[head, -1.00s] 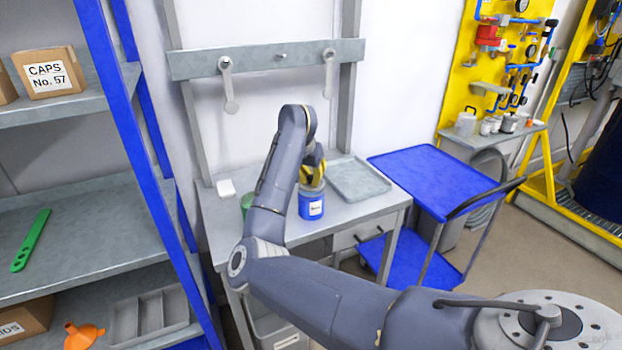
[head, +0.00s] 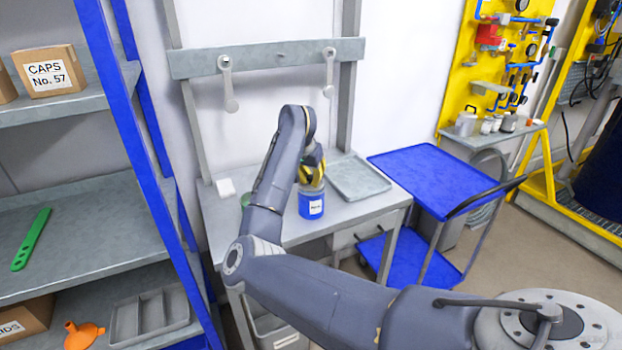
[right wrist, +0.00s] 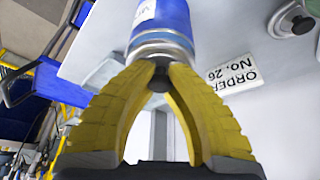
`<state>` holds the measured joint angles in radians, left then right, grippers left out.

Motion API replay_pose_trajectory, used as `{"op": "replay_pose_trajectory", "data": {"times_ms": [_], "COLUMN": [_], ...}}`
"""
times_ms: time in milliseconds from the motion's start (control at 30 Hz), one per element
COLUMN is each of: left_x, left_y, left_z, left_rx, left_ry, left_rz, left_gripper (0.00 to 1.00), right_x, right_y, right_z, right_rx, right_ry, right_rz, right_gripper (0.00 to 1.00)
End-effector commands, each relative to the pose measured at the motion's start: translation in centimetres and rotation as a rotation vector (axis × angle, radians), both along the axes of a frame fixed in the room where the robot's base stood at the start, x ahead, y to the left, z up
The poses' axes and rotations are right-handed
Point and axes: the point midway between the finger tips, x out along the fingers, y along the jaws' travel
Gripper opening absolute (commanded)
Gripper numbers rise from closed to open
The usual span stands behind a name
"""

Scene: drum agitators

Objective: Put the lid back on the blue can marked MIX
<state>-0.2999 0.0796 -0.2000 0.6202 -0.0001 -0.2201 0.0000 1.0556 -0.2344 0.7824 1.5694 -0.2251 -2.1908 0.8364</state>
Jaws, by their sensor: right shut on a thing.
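The blue can (head: 311,206) with a white label stands upright on the grey workbench; it also shows upside down in the right wrist view (right wrist: 165,22). A grey metal lid (right wrist: 161,48) with a dark knob (right wrist: 159,82) is at the can's mouth. It looks in line with the can, but I cannot tell whether it is fully seated. My right gripper (right wrist: 159,78), with yellow fingers, is shut on the lid's knob; it also shows above the can in the head view (head: 312,170). The fingers hide part of the lid. My left gripper is not in view.
A green can (head: 246,200) is mostly hidden behind my right arm. A grey tray (head: 359,178) lies right of the blue can. A blue cart (head: 436,180) stands beside the workbench (head: 342,224). An order card (right wrist: 232,75) shows in the right wrist view.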

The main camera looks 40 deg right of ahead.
Motion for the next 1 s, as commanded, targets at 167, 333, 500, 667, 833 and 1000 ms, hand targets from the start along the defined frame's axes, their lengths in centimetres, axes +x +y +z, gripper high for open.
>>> {"op": "replay_pose_trajectory", "data": {"times_ms": [167, 333, 500, 667, 833, 1000], "left_x": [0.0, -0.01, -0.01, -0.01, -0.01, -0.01], "left_y": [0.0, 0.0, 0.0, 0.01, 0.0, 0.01], "left_z": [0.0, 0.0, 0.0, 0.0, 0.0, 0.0], "left_rx": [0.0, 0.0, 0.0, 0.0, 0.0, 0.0], "left_ry": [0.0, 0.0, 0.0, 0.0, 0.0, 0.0], "left_rz": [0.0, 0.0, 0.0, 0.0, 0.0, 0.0], "left_gripper": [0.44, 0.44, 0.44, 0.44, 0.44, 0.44], "right_x": [-0.02, -0.01, -0.01, -0.02, -0.01, -0.01], "right_y": [-0.03, -0.04, -0.05, -0.04, -0.05, -0.05], "right_z": [0.01, 0.01, 0.01, 0.01, 0.01, 0.07], "right_rx": [0.0, 0.0, 0.0, 0.0, 0.0, 0.0], "right_ry": [0.001, 0.001, 0.0, 0.0, 0.0, 0.0], "right_rz": [0.0, 0.0, -0.001, -0.001, -0.001, -0.001], "right_gripper": [0.0, 0.32, 0.38, 0.54, 0.63, 0.63]}}
